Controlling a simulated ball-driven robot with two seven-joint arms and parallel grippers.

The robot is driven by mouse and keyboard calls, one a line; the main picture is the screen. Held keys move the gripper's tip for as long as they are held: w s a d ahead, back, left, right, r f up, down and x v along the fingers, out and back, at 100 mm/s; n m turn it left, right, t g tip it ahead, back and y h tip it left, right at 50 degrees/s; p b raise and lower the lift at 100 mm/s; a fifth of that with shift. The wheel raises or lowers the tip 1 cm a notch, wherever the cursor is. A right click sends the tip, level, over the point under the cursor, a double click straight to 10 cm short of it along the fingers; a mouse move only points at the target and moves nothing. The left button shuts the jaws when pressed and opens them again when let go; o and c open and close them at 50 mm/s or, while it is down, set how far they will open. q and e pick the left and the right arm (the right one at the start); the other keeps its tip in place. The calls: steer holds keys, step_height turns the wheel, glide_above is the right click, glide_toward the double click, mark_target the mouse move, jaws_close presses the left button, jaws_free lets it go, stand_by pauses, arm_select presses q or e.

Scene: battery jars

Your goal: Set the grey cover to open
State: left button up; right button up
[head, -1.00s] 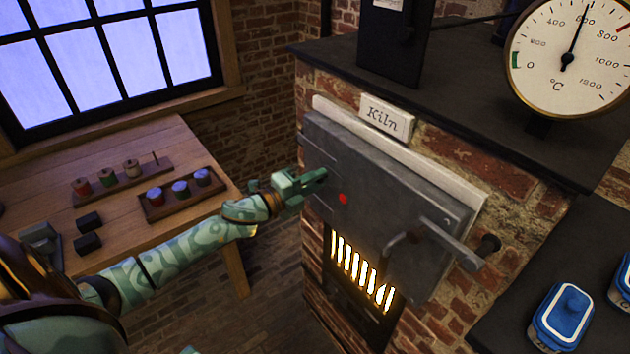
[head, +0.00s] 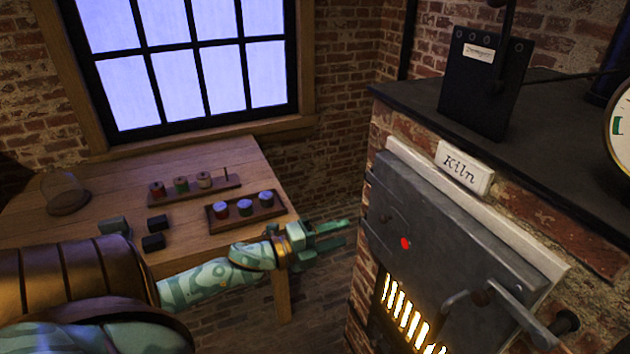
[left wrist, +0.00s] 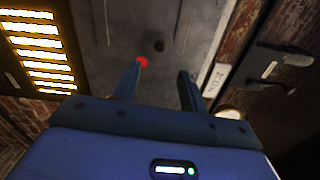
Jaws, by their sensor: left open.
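A grey metal panel (head: 470,255) covers the upper front of the brick kiln, below the "Kiln" sign. It carries a red spot (head: 405,243) and a small dark knob (head: 388,217). I cannot tell whether a separate small cover sits there. My left gripper (head: 348,233) is open and empty, just left of the panel and apart from it in the head view. In the left wrist view the gripper (left wrist: 161,70) points at the panel (left wrist: 185,20). The dark knob (left wrist: 159,45) shows beyond the gap between the fingers, and the red spot (left wrist: 141,62) is by the left fingertip.
Glowing grate bars (head: 408,308) lie below the panel, and a handle (head: 515,312) juts out at its lower right. A black box (head: 485,80) stands on the kiln top. A wooden table (head: 225,160) with spools and jars stands left, with free floor between.

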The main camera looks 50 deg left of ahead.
arm_select(q)
steer(key=v, duration=0.5)
steer(key=shift+s, duration=0.1)
steer(key=shift+a, duration=0.1)
stand_by(0.3)
